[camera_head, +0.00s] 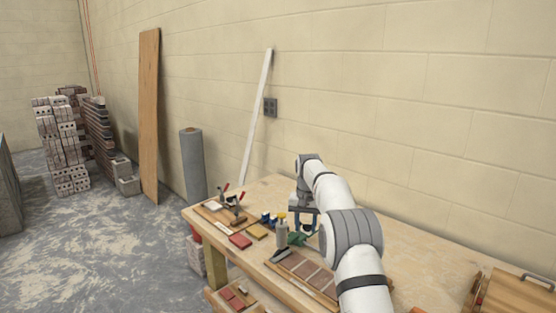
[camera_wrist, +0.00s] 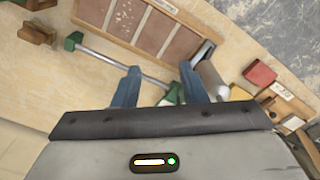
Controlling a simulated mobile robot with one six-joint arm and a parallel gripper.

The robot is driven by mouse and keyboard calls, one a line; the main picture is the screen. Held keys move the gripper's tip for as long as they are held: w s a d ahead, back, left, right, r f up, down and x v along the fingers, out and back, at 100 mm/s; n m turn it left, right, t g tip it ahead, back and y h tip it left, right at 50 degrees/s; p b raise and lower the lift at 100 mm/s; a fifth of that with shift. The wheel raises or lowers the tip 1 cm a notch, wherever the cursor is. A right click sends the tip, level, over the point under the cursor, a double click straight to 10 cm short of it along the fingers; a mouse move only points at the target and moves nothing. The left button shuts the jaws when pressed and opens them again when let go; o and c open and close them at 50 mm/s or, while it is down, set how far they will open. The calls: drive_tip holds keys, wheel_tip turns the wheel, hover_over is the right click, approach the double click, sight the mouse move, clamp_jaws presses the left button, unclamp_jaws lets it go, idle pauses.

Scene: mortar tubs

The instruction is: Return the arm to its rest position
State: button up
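My arm reaches over the workbench (camera_head: 420,243), and my gripper (camera_head: 304,222) hangs above its middle. In the wrist view my gripper (camera_wrist: 160,82) has two blue fingers set well apart, with nothing clearly held between them. A bar clamp with green ends (camera_wrist: 108,59) lies on the bench beneath the fingers; its green part (camera_head: 296,239) shows beside my gripper in the head view. How far the fingertips are above the bench is hard to tell.
A tray of brownish tiles (camera_head: 309,272), a trowel (camera_head: 280,255), a bottle with a yellow cap (camera_head: 281,232), a red block (camera_head: 240,241) and a yellow block (camera_head: 257,231) crowd the bench. A wooden crate (camera_head: 518,292) stands at right. The wall is behind.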

drive_tip(key=s+d+r+n+t, duration=0.1)
drive_tip(key=s+d+r, duration=0.1)
drive_tip(key=s+r, duration=0.7)
drive_tip(key=s+d+r+t, duration=0.15)
drive_tip(key=s+r, duration=0.35)
drive_tip(key=s, duration=0.8)
drive_tip(key=s+d+f, duration=0.1)
drive_tip(key=s+f, duration=0.2)
drive_tip(key=s, duration=0.9)
drive_tip(key=s+d+f+n, duration=0.1)
drive_tip(key=s+f, duration=0.3)
drive_tip(key=s, duration=0.9)
drive_tip(key=shift+s+d, duration=0.25)
drive_tip(key=shift+d, duration=0.05)
drive_tip(key=shift+f+t, duration=0.1)
drive_tip(key=shift+t, duration=0.15)
